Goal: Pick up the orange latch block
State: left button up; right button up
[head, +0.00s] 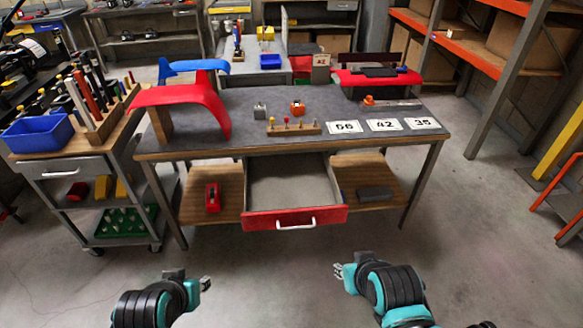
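A small orange block (298,107) sits on the grey top of the workbench (240,105), near the middle and behind a small wooden rack of pegs; it looks like the latch block. My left gripper (206,283) and my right gripper (340,271) are low in the head view, over the floor in front of the bench. Both are well short of the block and hold nothing that I can see. Their fingers are too small to tell whether they are open or shut.
A grey metal block (260,111), the peg rack (293,128) and number cards (384,125) are near the block. A red curved panel (190,97) stands at the bench's left. The red-fronted drawer (293,219) is pulled out toward me. A tool cart (75,165) stands left.

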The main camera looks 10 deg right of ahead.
aim_at(297, 111)
jog(key=i+l, duration=0.35)
jog(key=l, duration=0.15)
jog(key=i+l, duration=0.75)
jog(key=l, duration=0.25)
jog(key=i+l+u, duration=0.1)
jog(key=i+l, duration=0.25)
jog(key=l, duration=0.15)
